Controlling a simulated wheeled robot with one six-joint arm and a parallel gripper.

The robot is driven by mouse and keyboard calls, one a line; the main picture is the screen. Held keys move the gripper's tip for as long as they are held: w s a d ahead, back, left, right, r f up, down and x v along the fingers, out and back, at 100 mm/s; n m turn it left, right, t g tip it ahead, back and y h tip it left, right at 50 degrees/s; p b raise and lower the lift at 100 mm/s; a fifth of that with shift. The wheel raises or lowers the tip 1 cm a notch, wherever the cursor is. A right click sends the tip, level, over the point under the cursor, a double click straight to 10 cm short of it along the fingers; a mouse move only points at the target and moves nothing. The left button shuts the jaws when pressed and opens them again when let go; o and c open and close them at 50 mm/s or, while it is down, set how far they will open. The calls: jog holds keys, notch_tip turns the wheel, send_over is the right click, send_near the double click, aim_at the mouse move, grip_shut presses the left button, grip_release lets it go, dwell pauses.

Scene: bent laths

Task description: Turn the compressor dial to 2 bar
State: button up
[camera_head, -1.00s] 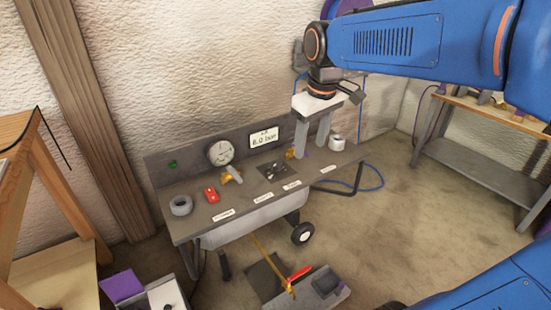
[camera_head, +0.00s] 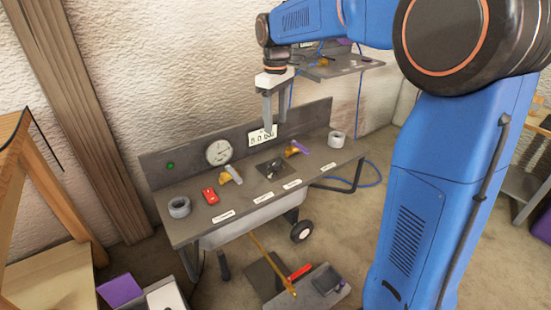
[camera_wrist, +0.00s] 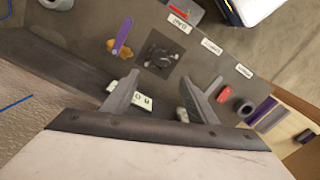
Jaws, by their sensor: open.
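The dial is a small black knob (camera_head: 271,168) on a dark square plate in the middle of the grey compressor bench (camera_head: 325,157). It also shows in the wrist view (camera_wrist: 159,54), just beyond my fingertips. The pressure display (camera_head: 256,138) stands on the back panel, partly hidden by a finger; its number is hard to read. A round gauge (camera_head: 218,152) is left of it. My gripper (camera_head: 275,127) is open and empty above the back of the bench, apart from the knob. Its two spread fingers show in the wrist view (camera_wrist: 163,77).
A brass valve with a purple handle (camera_head: 297,148) stands right of the knob, and one with a grey handle (camera_head: 232,174) left. A red block (camera_head: 210,196) and grey rings (camera_head: 179,207) (camera_head: 336,139) lie on the bench. White labels (camera_head: 293,184) line the front edge.

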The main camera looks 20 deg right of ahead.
aim_at(276, 162)
notch_tip(276, 162, down, 15)
jog(key=shift+f, duration=0.1)
dwell(0.4)
jog(key=shift+c, duration=0.3)
jog(key=c, duration=1)
